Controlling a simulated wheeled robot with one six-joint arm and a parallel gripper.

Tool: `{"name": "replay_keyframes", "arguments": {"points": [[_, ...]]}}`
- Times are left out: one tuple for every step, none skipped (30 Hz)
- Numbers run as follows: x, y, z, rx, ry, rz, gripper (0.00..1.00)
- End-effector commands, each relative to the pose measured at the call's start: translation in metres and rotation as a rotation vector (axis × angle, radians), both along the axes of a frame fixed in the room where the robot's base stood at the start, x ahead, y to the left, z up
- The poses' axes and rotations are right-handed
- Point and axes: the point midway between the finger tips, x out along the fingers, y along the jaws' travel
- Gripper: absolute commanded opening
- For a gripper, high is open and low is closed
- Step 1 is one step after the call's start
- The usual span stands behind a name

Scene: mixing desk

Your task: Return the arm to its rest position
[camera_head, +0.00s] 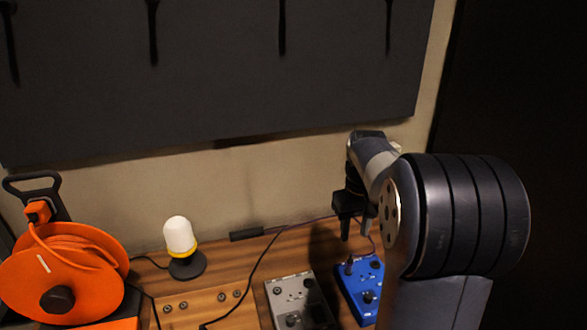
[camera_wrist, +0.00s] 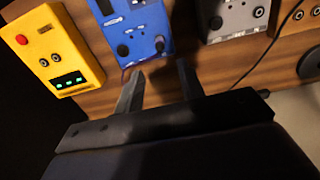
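My gripper (camera_wrist: 160,78) shows in the wrist view with its two fingers spread apart and nothing between them. In the head view my gripper (camera_head: 348,232) hangs from my arm over the right part of the desk, just behind the blue box. The blue box (camera_wrist: 146,37) lies beyond the fingertips in the wrist view; it also shows in the head view (camera_head: 352,300). I cannot tell whether the fingertips touch anything. My arm hides part of the desk's right side in the head view.
A grey box (camera_head: 281,296) sits left of the blue box, and a yellow box (camera_wrist: 62,50) shows in the wrist view. A white lamp (camera_head: 180,238) and an orange cable reel (camera_head: 88,272) stand at left. A cable (camera_head: 262,262) crosses the desk. A wall rises behind.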

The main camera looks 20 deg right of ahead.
Motion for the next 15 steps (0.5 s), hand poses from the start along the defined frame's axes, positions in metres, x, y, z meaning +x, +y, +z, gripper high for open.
{"name": "replay_keyframes", "arguments": {"points": [[-0.001,0.0,-0.008,0.001,0.004,0.0,0.37],[-0.001,0.0,-0.012,0.002,0.005,0.0,0.37],[-0.001,0.0,-0.019,0.002,0.005,0.0,0.37],[-0.001,0.0,-0.025,0.002,0.006,0.0,0.37],[-0.001,0.0,-0.03,0.002,0.005,0.0,0.37],[-0.001,0.0,-0.038,0.002,0.005,0.0,0.37],[-0.001,0.0,-0.044,0.002,0.006,0.0,0.37],[-0.001,0.0,-0.05,0.002,0.005,0.0,0.37],[-0.001,0.0,-0.057,0.002,0.006,0.0,0.37],[-0.001,0.0,-0.062,0.002,0.005,0.0,0.37],[-0.001,0.0,-0.067,0.002,0.005,0.0,0.37],[-0.001,0.0,-0.074,0.002,0.005,0.0,0.37],[-0.001,0.0,-0.078,0.002,0.005,0.0,0.37],[-0.001,0.0,-0.082,0.001,0.004,0.0,0.37],[-0.001,0.0,-0.087,0.001,0.003,0.0,0.37]]}}
